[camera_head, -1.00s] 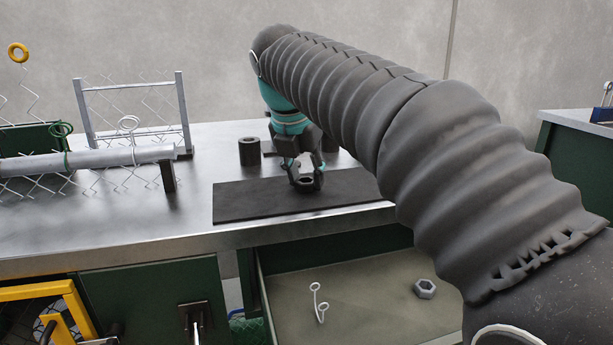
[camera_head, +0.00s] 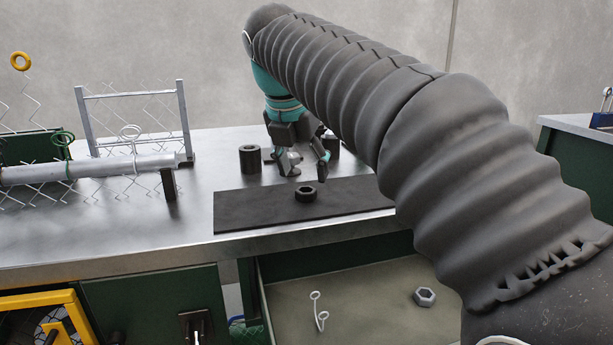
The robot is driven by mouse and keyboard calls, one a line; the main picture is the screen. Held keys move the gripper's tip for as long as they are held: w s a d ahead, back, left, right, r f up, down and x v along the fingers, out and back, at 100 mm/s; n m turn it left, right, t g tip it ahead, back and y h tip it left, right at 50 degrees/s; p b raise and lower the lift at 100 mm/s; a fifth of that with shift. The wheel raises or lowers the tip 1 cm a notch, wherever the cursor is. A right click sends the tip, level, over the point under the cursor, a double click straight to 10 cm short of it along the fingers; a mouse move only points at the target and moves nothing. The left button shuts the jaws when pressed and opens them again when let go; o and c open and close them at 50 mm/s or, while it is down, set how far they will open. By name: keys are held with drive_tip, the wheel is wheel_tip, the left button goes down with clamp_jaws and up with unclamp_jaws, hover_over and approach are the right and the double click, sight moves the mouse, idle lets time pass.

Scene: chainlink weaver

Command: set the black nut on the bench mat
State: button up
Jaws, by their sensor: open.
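The black nut (camera_head: 305,194) lies flat on the black bench mat (camera_head: 245,212), a little right of the mat's middle. The mat lies on the metal bench near its front edge. My gripper (camera_head: 306,170) is open and empty. It is just behind and above the nut, apart from it, with its fingers spread to left and right. My arm comes in from the right and covers the mat's right end.
Two dark cylinders (camera_head: 250,158) stand on the bench behind the mat, one partly behind my gripper. A metal frame (camera_head: 183,120) and a grey pipe (camera_head: 90,168) with wire mesh are at left. An open drawer (camera_head: 375,300) below holds a grey nut (camera_head: 425,297) and a white wire hook (camera_head: 320,311).

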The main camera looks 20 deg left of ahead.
drive_tip(key=v, duration=0.8)
drive_tip(key=shift+p, duration=0.4)
idle(0.8)
